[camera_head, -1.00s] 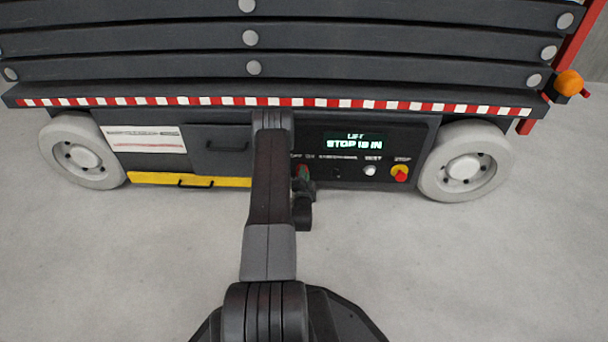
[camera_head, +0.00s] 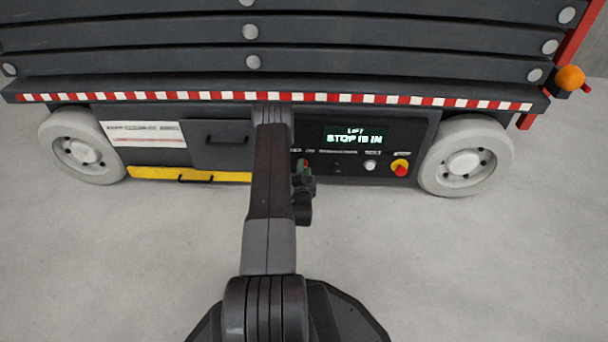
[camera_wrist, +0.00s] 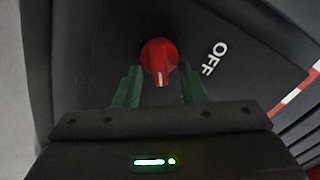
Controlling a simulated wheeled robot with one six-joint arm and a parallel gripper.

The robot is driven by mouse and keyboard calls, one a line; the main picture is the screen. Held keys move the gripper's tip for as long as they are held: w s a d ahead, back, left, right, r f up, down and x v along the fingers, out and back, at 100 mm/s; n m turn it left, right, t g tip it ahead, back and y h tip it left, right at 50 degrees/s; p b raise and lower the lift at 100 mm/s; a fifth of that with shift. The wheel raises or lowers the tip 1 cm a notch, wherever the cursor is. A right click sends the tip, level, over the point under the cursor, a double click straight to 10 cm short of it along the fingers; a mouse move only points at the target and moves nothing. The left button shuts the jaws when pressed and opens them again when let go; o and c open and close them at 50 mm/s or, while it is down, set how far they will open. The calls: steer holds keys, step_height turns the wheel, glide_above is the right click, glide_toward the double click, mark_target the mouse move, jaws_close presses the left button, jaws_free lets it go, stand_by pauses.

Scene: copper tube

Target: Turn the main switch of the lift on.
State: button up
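The red main switch knob (camera_wrist: 159,52) shows in the wrist view on the dark panel, with a white mark on its grip pointing down in the picture. The white OFF label (camera_wrist: 215,58) is to its right. My gripper (camera_wrist: 159,70) is open, with one green finger on each side of the knob's grip. Gaps show between fingers and grip; contact is not visible. In the head view my gripper (camera_head: 304,168) is at the panel, partly hidden by my arm. The lift display (camera_head: 355,135) reads "STOP IS IN".
A red stop button (camera_head: 400,169) on a yellow ring and a pale button (camera_head: 370,165) sit right of the switch. A yellow bar (camera_head: 190,175) and a dark drawer-like door (camera_head: 222,146) are to the left. Bare concrete floor (camera_head: 450,270) lies in front.

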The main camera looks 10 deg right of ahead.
steer(key=p+v, duration=0.4)
steer(key=v, duration=0.9)
steer(key=shift+s, duration=0.35)
steer(key=shift+a, duration=0.1)
steer(key=b+x, duration=0.4)
steer(key=x, duration=1)
steer(key=shift+s, duration=0.15)
